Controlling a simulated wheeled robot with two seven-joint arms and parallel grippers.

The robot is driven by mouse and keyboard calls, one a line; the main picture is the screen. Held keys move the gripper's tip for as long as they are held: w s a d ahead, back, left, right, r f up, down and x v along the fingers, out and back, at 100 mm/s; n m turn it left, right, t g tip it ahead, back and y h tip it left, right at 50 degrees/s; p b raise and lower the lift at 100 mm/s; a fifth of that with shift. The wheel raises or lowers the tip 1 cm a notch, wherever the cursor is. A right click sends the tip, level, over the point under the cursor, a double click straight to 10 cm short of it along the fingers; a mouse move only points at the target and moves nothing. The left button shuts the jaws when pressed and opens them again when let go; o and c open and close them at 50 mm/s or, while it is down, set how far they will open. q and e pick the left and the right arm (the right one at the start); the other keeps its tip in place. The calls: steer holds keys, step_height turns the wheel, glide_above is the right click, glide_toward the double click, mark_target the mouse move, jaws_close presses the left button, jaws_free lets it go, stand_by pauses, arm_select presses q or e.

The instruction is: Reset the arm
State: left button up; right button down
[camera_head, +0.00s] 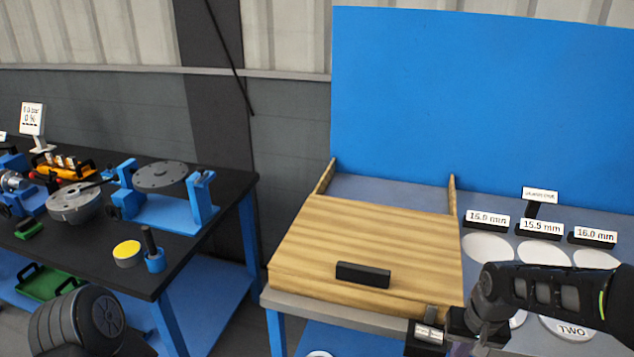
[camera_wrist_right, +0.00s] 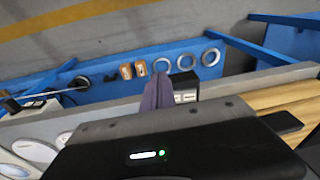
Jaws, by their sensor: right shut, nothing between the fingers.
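My right arm (camera_head: 560,292) comes in from the right in the head view, over the right part of the grey bench. Its gripper points down by the front edge; its fingers are partly cut off at the bottom of the frame. In the right wrist view the fingers of my right gripper (camera_wrist_right: 157,93) are together with nothing between them.
A wooden sloped box (camera_head: 375,235) with a black handle (camera_head: 362,274) stands left of the gripper. White discs (camera_head: 488,247) with size signs (camera_head: 541,228) lie behind and beneath the arm. A blue panel (camera_head: 480,100) rises behind. A black-topped bench (camera_head: 100,238) with flanged parts is at left.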

steer(key=s+a+f+n+t+y, duration=0.1)
steer(key=a+f+t+y, duration=0.15)
steer(key=a+f, duration=1.25)
steer(key=s+a+f+g, duration=0.1)
steer(key=s+a+f, duration=0.2)
steer(key=s, duration=0.3)
steer(key=s+a+f+g, duration=0.1)
steer(key=s+a+f, duration=0.1)
steer(key=s+f, duration=0.2)
steer(key=s+a+f+g+y, duration=0.1)
steer(key=s+a+f, duration=0.2)
steer(key=s, duration=0.4)
steer(key=shift+s+a+f+g, duration=0.2)
steer(key=shift+s+a+g, duration=0.15)
